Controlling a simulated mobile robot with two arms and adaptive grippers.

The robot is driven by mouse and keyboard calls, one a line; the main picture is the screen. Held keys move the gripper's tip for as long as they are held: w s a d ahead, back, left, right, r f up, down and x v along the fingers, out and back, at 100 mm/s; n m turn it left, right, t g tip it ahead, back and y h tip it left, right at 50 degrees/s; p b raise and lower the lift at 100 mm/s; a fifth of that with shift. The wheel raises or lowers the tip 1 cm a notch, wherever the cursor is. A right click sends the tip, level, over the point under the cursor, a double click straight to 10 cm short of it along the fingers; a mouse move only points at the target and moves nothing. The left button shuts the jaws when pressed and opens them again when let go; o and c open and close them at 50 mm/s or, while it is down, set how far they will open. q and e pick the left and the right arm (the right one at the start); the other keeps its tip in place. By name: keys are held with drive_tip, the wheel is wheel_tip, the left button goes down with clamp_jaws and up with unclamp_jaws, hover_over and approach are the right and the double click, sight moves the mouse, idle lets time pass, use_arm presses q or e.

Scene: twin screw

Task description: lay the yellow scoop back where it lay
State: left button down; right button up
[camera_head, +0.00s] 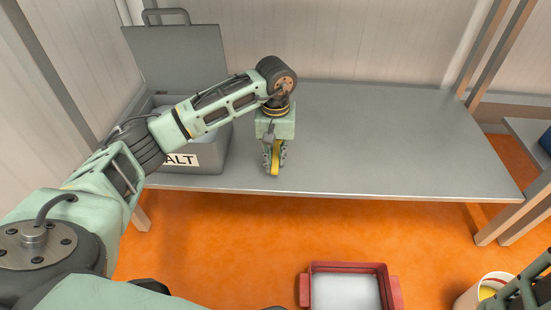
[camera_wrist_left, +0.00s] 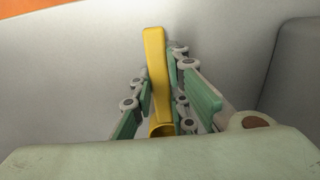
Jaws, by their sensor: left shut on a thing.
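My left gripper (camera_head: 273,168) is shut on the yellow scoop (camera_head: 275,160), close above the grey shelf (camera_head: 390,150) near its front edge. It is just right of the grey box labelled "ALT". In the left wrist view, the scoop (camera_wrist_left: 155,60) stands out lengthwise between the green finger pads (camera_wrist_left: 165,100), and an open hollow end shows near the palm. I cannot tell whether the scoop touches the shelf. My right gripper cannot be made out; only part of my right arm shows at the lower right corner.
The grey box (camera_head: 215,155) has its lid (camera_head: 178,55) raised at the back. The shelf to the right of the gripper is bare.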

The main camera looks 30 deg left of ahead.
use_arm(q)
drive_tip(key=shift+f, duration=0.15)
drive_tip(key=c, duration=1.7)
unclamp_jaws()
